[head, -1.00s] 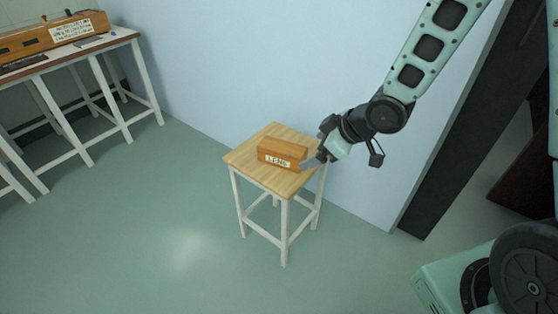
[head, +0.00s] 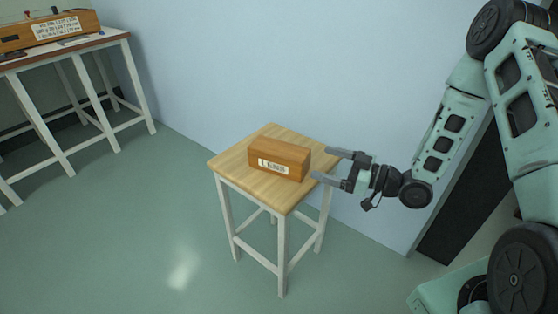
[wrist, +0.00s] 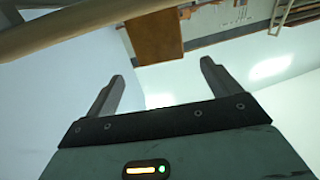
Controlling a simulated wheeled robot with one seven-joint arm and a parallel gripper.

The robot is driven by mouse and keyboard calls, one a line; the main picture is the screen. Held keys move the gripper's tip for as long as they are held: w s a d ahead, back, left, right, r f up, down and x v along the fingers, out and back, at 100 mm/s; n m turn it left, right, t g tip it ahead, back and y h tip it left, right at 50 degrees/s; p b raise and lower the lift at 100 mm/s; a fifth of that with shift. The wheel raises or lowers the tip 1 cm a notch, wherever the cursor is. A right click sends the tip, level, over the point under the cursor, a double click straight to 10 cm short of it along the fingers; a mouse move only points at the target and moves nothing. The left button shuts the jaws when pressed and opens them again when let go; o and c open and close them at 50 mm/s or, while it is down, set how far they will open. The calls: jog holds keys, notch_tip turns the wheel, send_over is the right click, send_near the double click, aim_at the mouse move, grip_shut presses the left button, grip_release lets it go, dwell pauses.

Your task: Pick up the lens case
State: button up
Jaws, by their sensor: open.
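The lens case is a small orange-brown wooden box (head: 280,160) with a white label on its front, resting on the square wooden top of a stool (head: 236,165). My gripper (head: 323,164) is open and empty at the right of the case. Its two grey fingers point left, toward the case's right end, with the tips by the right edge of the stool top. A small gap shows between case and fingers. In the wrist view my gripper (wrist: 162,70) shows its fingers spread. A brown block there lies beyond them; I cannot tell whether it is the case.
A white-legged bench (head: 118,38) at the upper left holds a longer wooden instrument box (head: 45,32) with a label. A pale blue wall (head: 215,80) stands close behind the stool. The green floor left of the stool is clear.

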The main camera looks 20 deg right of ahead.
aim_at(288, 150)
jog(key=b+x, duration=0.2)
jog(key=x, duration=0.9)
jog(key=shift+w+a+f, duration=0.1)
jog(key=shift+a, duration=0.05)
jog(key=c, duration=1.3)
